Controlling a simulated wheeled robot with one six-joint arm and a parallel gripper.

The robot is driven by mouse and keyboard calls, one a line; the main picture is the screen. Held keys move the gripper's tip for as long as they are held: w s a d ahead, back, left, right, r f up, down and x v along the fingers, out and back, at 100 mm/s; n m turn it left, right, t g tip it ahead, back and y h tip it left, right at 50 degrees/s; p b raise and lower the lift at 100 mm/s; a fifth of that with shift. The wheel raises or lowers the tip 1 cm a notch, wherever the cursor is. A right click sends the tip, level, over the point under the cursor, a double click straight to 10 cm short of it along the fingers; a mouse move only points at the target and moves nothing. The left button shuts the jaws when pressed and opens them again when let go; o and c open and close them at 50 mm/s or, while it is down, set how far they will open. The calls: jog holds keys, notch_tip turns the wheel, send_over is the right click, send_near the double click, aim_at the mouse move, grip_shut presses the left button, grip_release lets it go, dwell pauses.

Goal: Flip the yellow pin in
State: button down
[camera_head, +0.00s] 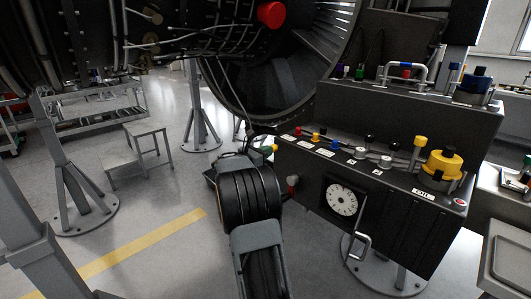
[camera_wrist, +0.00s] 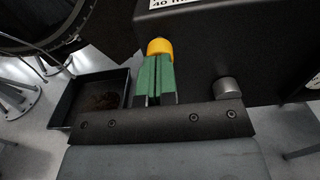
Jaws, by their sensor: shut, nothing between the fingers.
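A yellow rounded cap (camera_wrist: 159,46), which looks like the yellow pin, shows at the side of the black console in the wrist view, right at the tips of my gripper (camera_wrist: 155,60). The green fingers are pressed together with nothing between them and point at the cap. They look to be touching it or very close; I cannot tell which. In the head view the yellow cap (camera_head: 274,148) is a small spot at the console's left end, beside my gripper (camera_head: 267,150). The pin's shaft is hidden behind the fingers.
The black console (camera_head: 384,225) carries several coloured switches, a large yellow knob (camera_head: 441,165) and a dial (camera_head: 341,200). A grey knob (camera_wrist: 228,88) sticks out right of my fingers. A black tray (camera_wrist: 92,98) lies to their left. The engine (camera_head: 270,75) stands behind; open floor is at left.

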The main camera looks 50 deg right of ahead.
jog(key=w+a, duration=0.1)
jog(key=a, duration=1.3)
jog(key=shift+p, duration=0.4)
jog(key=shift+d, duration=0.1)
jog(key=s+a+f+m+g+y+p, duration=0.1)
jog(key=s+a+f+m+y, duration=0.4)
jog(key=f, duration=0.3)
jog(key=s+a+m+y+p, duration=0.4)
jog(key=s+a+m+y, duration=0.1)
jog(key=a+m+y, duration=0.15)
jog(key=s+a+r+m+t+y+p, duration=0.2)
jog(key=s+a+r+t+y+p, duration=0.1)
jog(key=a+r+p, duration=0.3)
jog(key=s+a+r+m+t+y+p, duration=0.2)
jog(key=s+a+r+m+y+p, duration=0.1)
jog(key=a+r, duration=0.6)
jog(key=s+a+p, duration=0.1)
jog(key=p, duration=0.1)
jog(key=shift+s+a+r+t+y+p, duration=0.3)
jog(key=shift+a+t+y+p, duration=0.05)
jog(key=shift+a+t, duration=0.05)
